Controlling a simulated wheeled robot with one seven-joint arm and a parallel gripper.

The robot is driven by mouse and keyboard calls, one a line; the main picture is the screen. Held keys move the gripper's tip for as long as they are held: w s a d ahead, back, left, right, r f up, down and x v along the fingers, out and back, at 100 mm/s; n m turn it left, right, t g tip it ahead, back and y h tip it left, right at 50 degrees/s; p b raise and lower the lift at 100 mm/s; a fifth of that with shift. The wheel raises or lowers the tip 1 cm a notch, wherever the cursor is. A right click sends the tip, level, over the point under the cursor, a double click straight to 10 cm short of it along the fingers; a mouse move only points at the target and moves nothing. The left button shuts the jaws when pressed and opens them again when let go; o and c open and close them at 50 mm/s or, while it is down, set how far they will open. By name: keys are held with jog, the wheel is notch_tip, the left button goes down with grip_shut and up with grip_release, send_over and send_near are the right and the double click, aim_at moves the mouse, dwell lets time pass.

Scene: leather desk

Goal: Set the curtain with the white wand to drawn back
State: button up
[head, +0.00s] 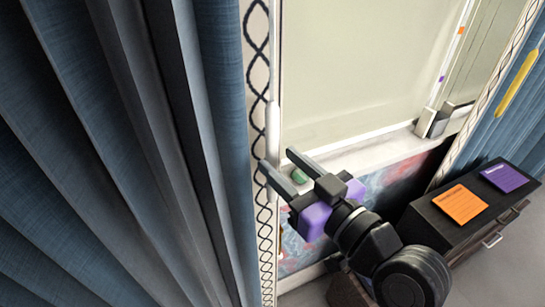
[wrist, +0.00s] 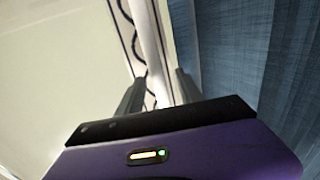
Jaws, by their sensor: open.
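The blue pleated curtain (head: 150,140) fills the left of the head view, its cream edge band with a dark looped pattern bordering the window. A white wand (head: 273,120) hangs upright along that band. It also shows in the wrist view as a pale upright bar (wrist: 147,35). My gripper (head: 276,158) is open near the wand's lower part, with one finger on each side of it in the picture. In the wrist view the wand runs down between the fingers (wrist: 160,78); I cannot tell whether either touches it.
A second blue curtain with a yellow wand (head: 517,83) hangs at right. A dark cabinet (head: 440,222) bears an orange note (head: 463,204) and a purple note (head: 504,177).

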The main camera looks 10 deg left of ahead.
jog(key=v, duration=0.3)
jog(key=shift+s+d+b, duration=0.15)
jog(key=shift+s+b, duration=0.05)
jog(key=shift+b, duration=0.1)
